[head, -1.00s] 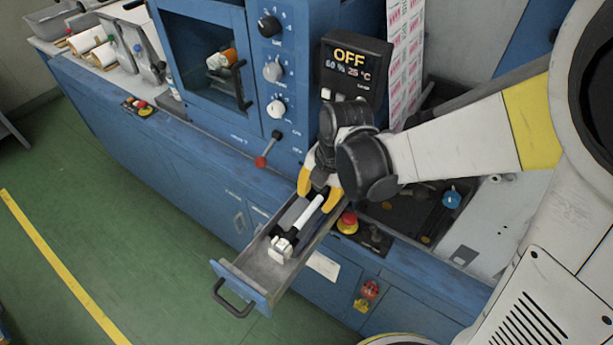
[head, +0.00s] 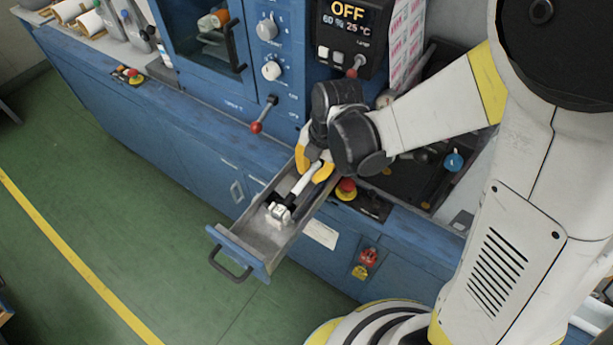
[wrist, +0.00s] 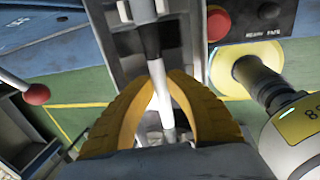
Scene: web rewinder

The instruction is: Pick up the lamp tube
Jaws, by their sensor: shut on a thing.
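The lamp tube (head: 304,183) is a slim white tube with a black part toward its lower end. It lies lengthwise in the open drawer, in line with a white end piece (head: 278,214). My gripper (head: 314,172) reaches down into the back part of the drawer, and its yellow fingers are shut on the tube. In the wrist view the fingers (wrist: 161,82) press on the white tube (wrist: 158,72) from both sides. The tube's upper end is hidden by my gripper in the head view. I cannot tell whether the tube is clear of the drawer floor.
The grey drawer (head: 232,240) sticks out of the blue cabinet, with narrow walls beside my gripper. A red emergency button (head: 346,186) sits close to its right. A red-knobbed lever (head: 257,127) stands at the left. The display (head: 347,25) reads OFF. Green floor is free in front.

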